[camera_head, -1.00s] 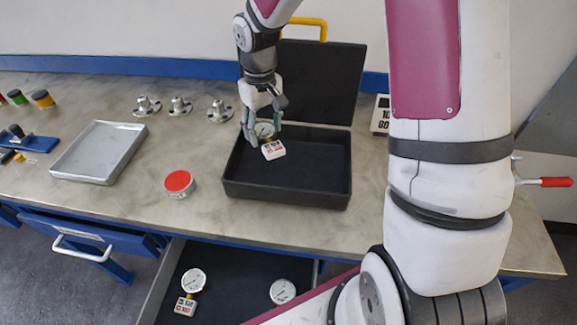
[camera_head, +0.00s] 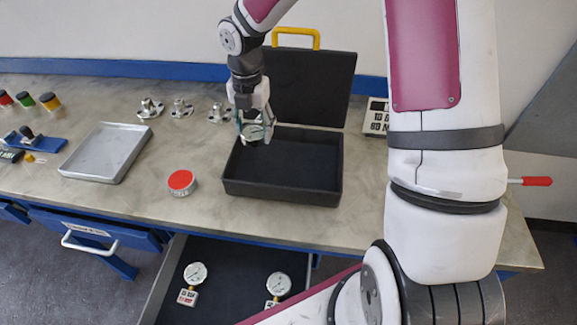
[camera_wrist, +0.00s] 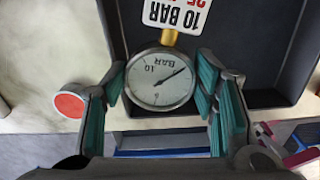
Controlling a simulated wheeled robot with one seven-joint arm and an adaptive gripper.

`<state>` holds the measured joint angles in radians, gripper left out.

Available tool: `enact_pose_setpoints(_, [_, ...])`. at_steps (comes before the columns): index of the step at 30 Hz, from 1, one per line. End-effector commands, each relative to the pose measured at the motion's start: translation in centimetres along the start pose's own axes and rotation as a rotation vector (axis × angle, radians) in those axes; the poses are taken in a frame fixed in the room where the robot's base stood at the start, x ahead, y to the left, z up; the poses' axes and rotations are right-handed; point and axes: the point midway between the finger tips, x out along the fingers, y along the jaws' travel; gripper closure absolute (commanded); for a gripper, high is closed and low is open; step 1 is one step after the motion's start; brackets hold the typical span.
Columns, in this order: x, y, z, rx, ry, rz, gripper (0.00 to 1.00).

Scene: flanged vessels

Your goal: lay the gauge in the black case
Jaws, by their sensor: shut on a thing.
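My gripper (camera_head: 256,125) is shut on a round white-faced gauge (camera_wrist: 160,78), one finger on each side of its dial. The gauge has a brass stem and a white tag (camera_wrist: 176,14) reading 10 BAR. In the head view the gripper is over the back left of the open black case (camera_head: 280,190), and the gauge is small and partly covered by the fingers. The case's dark interior also shows in the wrist view (camera_wrist: 262,40), beyond the gauge. The case floor looks empty. The gauge's exact height above it is hard to tell.
Two more tagged gauges (camera_head: 195,273) (camera_head: 278,284) lie in the open drawer below. A red-lidded tin (camera_head: 182,181) and a grey tray (camera_head: 104,152) stand left of the case. Several metal flanges (camera_head: 181,109) are behind. The raised lid (camera_head: 310,85) stands at the case's back.

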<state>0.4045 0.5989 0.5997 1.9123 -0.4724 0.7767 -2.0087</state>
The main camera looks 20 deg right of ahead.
Motion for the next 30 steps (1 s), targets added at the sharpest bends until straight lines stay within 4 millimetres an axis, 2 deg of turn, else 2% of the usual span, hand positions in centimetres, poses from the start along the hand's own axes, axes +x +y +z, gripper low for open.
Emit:
enact_pose_setpoints(3, [-0.4, 0.0, -0.2, -0.155, -0.001, 0.002, 0.84])
enact_pose_setpoints(8, [-0.3, 0.2, -0.2, -0.267, -0.001, 0.002, 0.84])
enact_pose_setpoints(18, [4.9, 0.2, -0.3, -0.285, 0.000, 0.001, 0.84])
enact_pose_setpoints(25, [6.6, 0.2, -0.2, -0.283, 0.000, 0.001, 0.84])
enact_pose_setpoints(30, [8.9, 0.2, -0.3, -0.284, 0.001, 0.001, 0.84])
